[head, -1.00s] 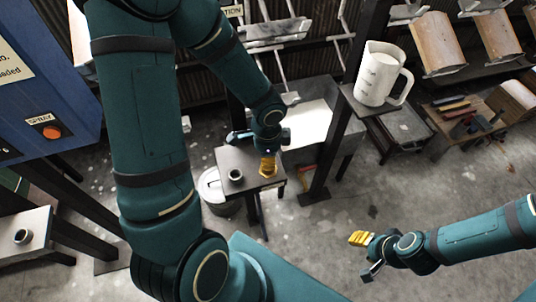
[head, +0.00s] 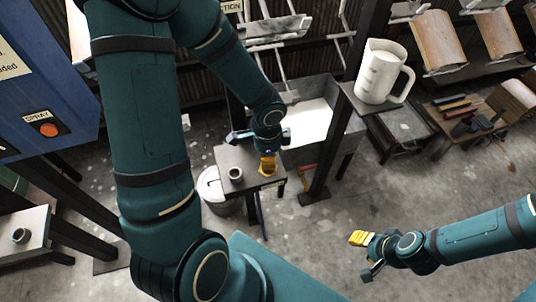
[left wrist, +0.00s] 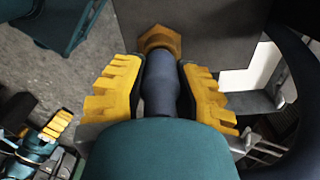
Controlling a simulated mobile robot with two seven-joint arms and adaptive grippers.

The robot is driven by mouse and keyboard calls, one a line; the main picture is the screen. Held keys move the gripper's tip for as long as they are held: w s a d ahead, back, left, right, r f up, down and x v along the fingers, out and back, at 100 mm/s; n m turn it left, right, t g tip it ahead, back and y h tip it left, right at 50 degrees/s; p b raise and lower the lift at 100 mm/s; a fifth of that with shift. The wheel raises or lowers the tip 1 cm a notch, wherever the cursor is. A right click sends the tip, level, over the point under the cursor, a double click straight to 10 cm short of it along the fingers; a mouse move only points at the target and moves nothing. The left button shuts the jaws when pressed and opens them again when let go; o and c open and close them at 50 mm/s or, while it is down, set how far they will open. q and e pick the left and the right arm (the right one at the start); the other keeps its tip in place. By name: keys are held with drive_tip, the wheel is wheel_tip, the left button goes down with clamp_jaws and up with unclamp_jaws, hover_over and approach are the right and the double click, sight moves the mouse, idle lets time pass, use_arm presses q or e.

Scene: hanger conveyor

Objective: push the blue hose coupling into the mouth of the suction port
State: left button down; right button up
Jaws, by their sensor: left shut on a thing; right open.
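My left gripper (left wrist: 160,90) is shut on the dark blue hose coupling (left wrist: 160,82), with a yellow finger on each side. The coupling points away from the palm toward a brass hexagonal collar (left wrist: 172,37) at the dark table top. The collar surrounds or meets the coupling's far end; I cannot tell whether it belongs to the port or how deep the coupling sits. In the head view, my left gripper (head: 268,165) is low over the small table's right side, hiding the contact. My right gripper (head: 364,256) is open and empty at the lower right.
A grey ring-shaped fitting (head: 235,174) stands on the small table (head: 237,155), left of my left gripper. A similar fitting (head: 21,235) is on the left table. A white jug (head: 383,73) stands on a shelf beside a dark post. Open floor lies around my right gripper.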

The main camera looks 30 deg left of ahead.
use_arm(q)
drive_tip(key=shift+f+b, duration=0.55)
idle(0.4)
drive_tip(key=c, duration=1)
unclamp_jaws()
drive_tip(key=o, duration=0.6)
drive_tip(key=shift+o, duration=0.2)
wheel_tip(320, 180, up, 12)
